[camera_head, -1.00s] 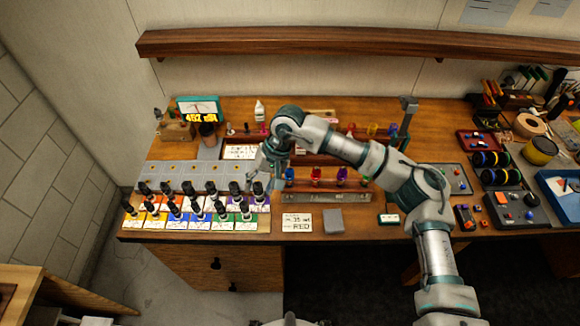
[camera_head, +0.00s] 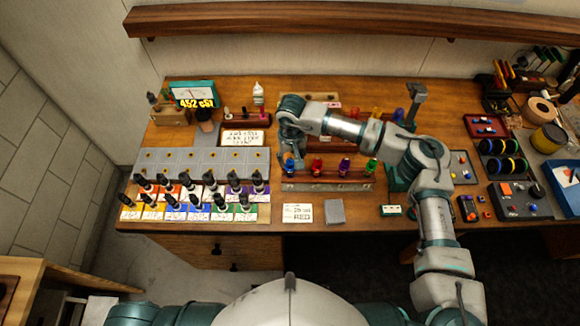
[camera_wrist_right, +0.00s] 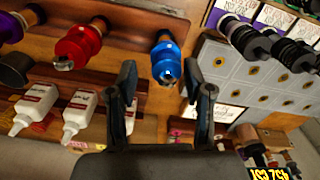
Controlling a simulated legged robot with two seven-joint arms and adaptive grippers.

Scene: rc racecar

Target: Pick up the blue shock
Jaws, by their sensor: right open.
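The blue shock (camera_head: 290,167) stands at the left end of a row of coloured shocks in a wooden rack (camera_head: 330,186). In the right wrist view the blue shock (camera_wrist_right: 166,58) shows just beyond the fingertips, roughly between them. My right gripper (camera_head: 289,153) is at the blue shock in the head view, its fingers partly hidden by its own wrist. In the wrist view the right gripper (camera_wrist_right: 164,80) is open, with nothing held between its fingers. My left gripper is not in view.
A red shock (camera_head: 317,167) stands beside the blue one, then a purple (camera_head: 344,166) and a green shock (camera_head: 370,166). Several black shocks stand on coloured cards (camera_head: 200,213) at the left. A grey pad (camera_head: 334,211) and a label card (camera_head: 297,213) lie in front.

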